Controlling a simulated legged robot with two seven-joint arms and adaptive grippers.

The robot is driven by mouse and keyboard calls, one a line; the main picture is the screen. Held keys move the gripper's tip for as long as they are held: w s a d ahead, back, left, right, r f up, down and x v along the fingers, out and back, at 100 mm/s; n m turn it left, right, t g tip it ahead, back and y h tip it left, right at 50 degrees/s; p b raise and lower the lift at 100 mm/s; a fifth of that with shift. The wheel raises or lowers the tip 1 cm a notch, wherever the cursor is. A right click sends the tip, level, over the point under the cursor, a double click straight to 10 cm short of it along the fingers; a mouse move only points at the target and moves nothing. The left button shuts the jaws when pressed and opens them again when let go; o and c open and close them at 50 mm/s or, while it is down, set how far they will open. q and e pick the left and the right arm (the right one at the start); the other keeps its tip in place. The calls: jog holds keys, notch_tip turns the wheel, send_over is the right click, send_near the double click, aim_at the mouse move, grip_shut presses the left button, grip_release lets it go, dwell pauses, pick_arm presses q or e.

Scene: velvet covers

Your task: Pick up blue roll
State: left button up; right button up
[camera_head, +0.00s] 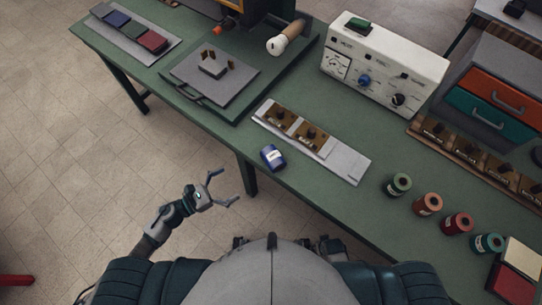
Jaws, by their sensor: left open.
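The blue roll (272,157) lies on the green table near its front edge, just left of a light grey fixture plate. It is a small blue cylinder with a pale label. My left gripper (224,188) is open and empty, off the table's front edge over the floor. It is left of and nearer to me than the roll, with its fingers pointing right and apart from it. My right gripper does not show.
The grey plate (349,165) with brown blocks lies right of the roll. Green, orange, red and teal rolls (427,204) stand to the right. A white control box (384,62) stands behind. A press with a grey base plate (213,85) is at the back left.

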aim_at(266, 161)
pick_arm(q)
jog(key=p+x, duration=0.1)
jog(key=x, duration=0.4)
jog(key=p+x, duration=0.1)
jog(key=x, duration=0.5)
jog(key=shift+d+r, duration=0.15)
jog(key=shift+r, duration=0.1)
jog(key=p+x, duration=0.1)
jog(key=x, duration=0.4)
jog(key=shift+w+r, duration=0.1)
jog(key=shift+w+d, duration=0.2)
jog(key=shift+d, duration=0.25)
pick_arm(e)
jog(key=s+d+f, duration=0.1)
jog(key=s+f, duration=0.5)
pick_arm(q)
jog(key=shift+c, duration=0.3)
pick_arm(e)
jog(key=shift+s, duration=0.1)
